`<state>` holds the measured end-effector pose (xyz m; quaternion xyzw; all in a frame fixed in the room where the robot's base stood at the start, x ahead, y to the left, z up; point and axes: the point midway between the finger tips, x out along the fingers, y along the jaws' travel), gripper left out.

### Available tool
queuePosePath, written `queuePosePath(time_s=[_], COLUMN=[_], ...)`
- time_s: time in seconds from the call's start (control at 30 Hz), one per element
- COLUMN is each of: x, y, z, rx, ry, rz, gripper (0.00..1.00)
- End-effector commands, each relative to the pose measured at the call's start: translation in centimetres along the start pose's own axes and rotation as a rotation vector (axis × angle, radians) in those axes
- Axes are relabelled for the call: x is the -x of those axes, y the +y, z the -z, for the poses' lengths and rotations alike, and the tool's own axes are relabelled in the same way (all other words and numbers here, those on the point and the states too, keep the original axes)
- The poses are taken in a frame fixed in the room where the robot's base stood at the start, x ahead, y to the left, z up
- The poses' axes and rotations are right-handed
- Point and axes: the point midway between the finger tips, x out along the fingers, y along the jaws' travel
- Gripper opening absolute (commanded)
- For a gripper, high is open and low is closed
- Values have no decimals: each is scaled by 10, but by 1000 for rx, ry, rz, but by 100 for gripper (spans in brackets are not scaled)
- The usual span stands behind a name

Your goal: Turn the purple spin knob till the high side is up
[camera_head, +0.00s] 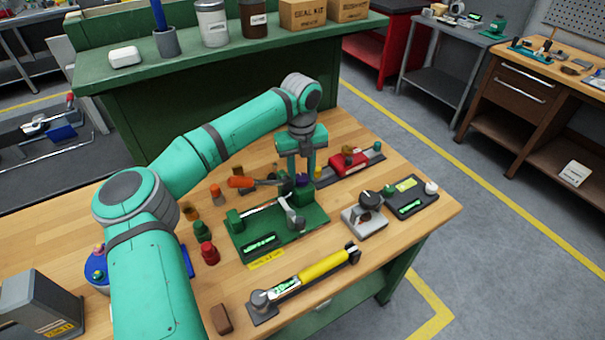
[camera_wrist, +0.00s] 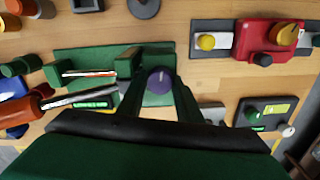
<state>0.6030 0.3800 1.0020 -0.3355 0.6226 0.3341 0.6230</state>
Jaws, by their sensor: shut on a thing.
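The purple spin knob (camera_wrist: 159,80) is round and sits between the two fingers of my gripper (camera_wrist: 158,92) in the wrist view. A small pale line shows on its face; I cannot tell which side is high. My gripper is shut on the knob. In the head view my gripper (camera_head: 303,172) points down at the back of the green fixture (camera_head: 313,220), and only a sliver of the purple knob (camera_head: 302,178) shows between the fingers. The fixture also bears a lit green display (camera_head: 260,245) and a grey lever (camera_head: 292,215).
A screwdriver with an orange handle (camera_head: 240,182) lies close left of my gripper. A red block device (camera_head: 348,161) on a rail stands to the right. A grey dial unit (camera_head: 366,218), a dark panel (camera_head: 411,200) and a yellow-handled tool (camera_head: 322,267) lie nearer the table's front right.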

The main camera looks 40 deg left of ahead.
Motion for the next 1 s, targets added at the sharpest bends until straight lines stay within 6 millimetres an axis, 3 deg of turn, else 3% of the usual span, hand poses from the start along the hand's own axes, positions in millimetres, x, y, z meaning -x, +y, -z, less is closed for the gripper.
queuePosePath(time_s=[1.0], x=[1], y=[-1], z=[1], rx=[-959], ry=[1], rz=[-4], gripper=[10])
